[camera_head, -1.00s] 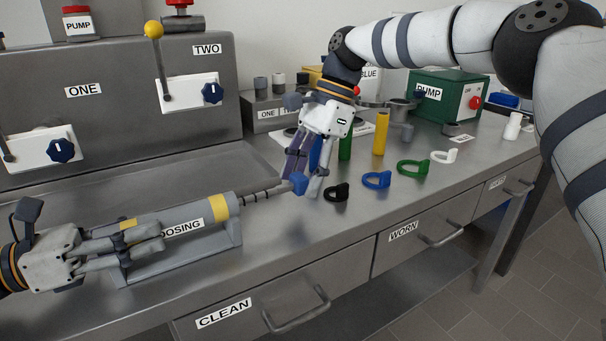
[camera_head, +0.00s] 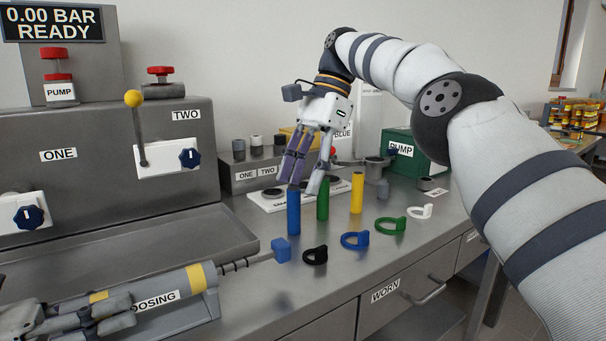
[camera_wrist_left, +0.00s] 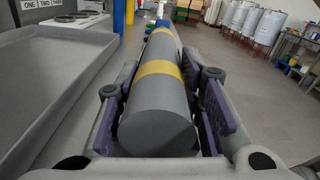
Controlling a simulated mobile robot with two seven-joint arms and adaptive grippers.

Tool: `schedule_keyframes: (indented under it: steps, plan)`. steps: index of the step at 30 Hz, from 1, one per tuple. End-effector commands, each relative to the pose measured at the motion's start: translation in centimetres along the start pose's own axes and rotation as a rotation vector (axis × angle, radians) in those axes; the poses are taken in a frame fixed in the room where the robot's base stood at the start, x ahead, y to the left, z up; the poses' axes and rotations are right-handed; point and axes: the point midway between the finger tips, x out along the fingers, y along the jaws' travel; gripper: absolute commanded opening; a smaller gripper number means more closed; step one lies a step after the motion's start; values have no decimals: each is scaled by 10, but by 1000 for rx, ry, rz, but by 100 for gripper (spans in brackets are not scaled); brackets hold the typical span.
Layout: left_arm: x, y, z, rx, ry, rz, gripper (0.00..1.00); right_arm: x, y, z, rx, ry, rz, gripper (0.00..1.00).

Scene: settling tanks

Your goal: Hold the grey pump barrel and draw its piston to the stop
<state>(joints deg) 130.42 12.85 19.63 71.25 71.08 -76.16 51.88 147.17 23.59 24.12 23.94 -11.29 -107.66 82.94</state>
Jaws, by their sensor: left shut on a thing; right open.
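The grey pump barrel (camera_head: 172,284) with yellow bands lies in its cradle at the front left, with a label ending in "OSING". Its thin dark rod (camera_head: 240,264) sticks out to the right and ends in a blue block handle (camera_head: 281,249). My left gripper (camera_head: 126,309) is shut on the barrel's near-left part. The left wrist view shows the barrel (camera_wrist_left: 158,103) between its purple pads. My right gripper (camera_head: 304,187) is open and empty, above and behind the blue handle and apart from it, near the tops of the blue and green cylinders.
Blue (camera_head: 293,213), green (camera_head: 323,198) and yellow (camera_head: 357,192) cylinders stand behind the handle. A grey panel (camera_head: 95,150) with knobs and a raised-edge tray (camera_head: 120,245) are at left.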

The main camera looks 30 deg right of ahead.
Motion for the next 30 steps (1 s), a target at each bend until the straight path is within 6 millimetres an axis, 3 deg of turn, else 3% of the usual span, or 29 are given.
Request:
schedule_keyframes:
  steps: [6, 7, 9, 20, 23, 30]
  plan:
    - [0, 0, -2, -5, 2, 0, 0, 1, 0, 0, 0, 0, 1, 48]
    - [0, 0, -2, -5, 2, 0, 41, 1, 0, 0, 0, 0, 1, 48]
    - [0, 0, -2, -5, 2, 0, 57, 1, 0, 0, 0, 0, 1, 48]
    - [-4, 0, -4, -6, 4, 3, 57, 1, 0, 0, 0, 0, 1, 48]
    - [-21, 1, -3, -6, 2, 6, 57, 1, 0, 0, 0, 0, 1, 48]
    - [-86, 1, -3, -5, 2, 6, 57, 2, 0, 0, 0, 0, 1, 48]
